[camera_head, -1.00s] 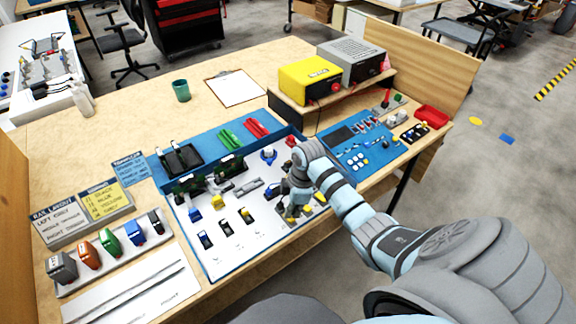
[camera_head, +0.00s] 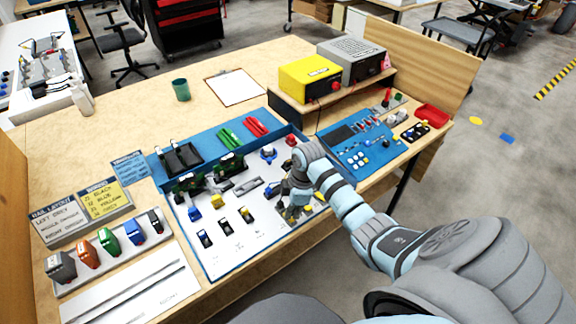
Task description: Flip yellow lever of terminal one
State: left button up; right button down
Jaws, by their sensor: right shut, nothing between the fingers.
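A white panel (camera_head: 222,258) in a blue frame lies on the bench and carries small terminals and parts. A yellow part (camera_head: 216,201) sits near its middle, and a small terminal with a yellow piece (camera_head: 245,214) is in the row in front. Another yellow part (camera_head: 318,197) shows just right of my right gripper. I cannot tell which of these is terminal one's lever. My right gripper (camera_head: 291,211) points down over the right part of the panel. It is shut and holds nothing; its fingertips are small and partly lost among the parts. My left gripper is out of view.
A blue control panel (camera_head: 352,159) with buttons lies to the right, with a red tray (camera_head: 432,115) beyond. Yellow (camera_head: 309,78) and grey (camera_head: 350,58) boxes stand on a shelf behind. A rack of coloured modules (camera_head: 109,241) is at left. Bare wood lies around the green cup (camera_head: 181,91).

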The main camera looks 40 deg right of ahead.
jog(key=shift+f+b, duration=0.45)
jog(key=shift+f, duration=0.35)
notch_tip(320, 180, up, 7)
jog(key=p, duration=0.8)
jog(key=shift+r+p, duration=0.2)
jog(key=shift+p, duration=0.1)
jog(key=shift+f, duration=0.1)
